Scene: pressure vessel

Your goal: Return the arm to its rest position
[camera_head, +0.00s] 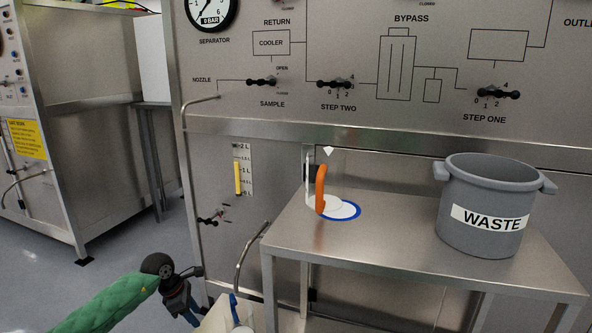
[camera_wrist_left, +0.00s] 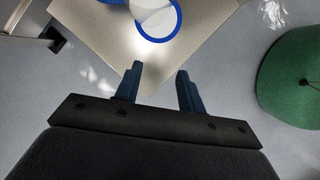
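My left arm comes in from the lower left in a green sleeve (camera_head: 105,305). Its gripper (camera_head: 191,316) points down at the bottom of the head view, left of the steel table and clear of it. In the left wrist view the two blue fingers (camera_wrist_left: 160,70) stand apart with nothing between them. Beyond their tips are a pale surface (camera_wrist_left: 110,45) and a white round item with a blue rim (camera_wrist_left: 158,22); contact is not visible. My right gripper is not in view.
The steel table (camera_head: 385,235) holds a grey WASTE pot (camera_head: 485,205) and an orange-handled vessel (camera_head: 321,190) by a blue-ringed white disc (camera_head: 345,211). A blue upright part (camera_head: 234,307) shows at the bottom edge. A valve panel (camera_head: 300,60) stands behind; floor is open at left.

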